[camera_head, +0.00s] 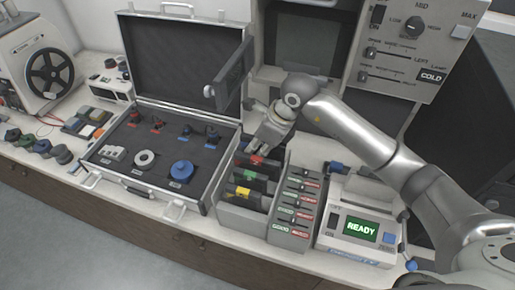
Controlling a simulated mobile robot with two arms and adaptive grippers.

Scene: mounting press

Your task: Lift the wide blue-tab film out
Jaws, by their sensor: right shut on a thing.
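A grey rack (242,216) stands right of the open case and holds dark upright films. A red tab (257,160), a green tab and a yellow tab (243,193) show from back to front. My right gripper (262,145) is over the back of this rack, pointing down, just behind the red tab. It is shut on a film there, mostly hidden by the fingers and the rack. No blue tab can be made out. My left gripper is not in view.
The open case (126,150) with small tools and a blue round part (181,172) lies left. A labelled slot box (288,235) and a device reading READY (352,252) stand right.

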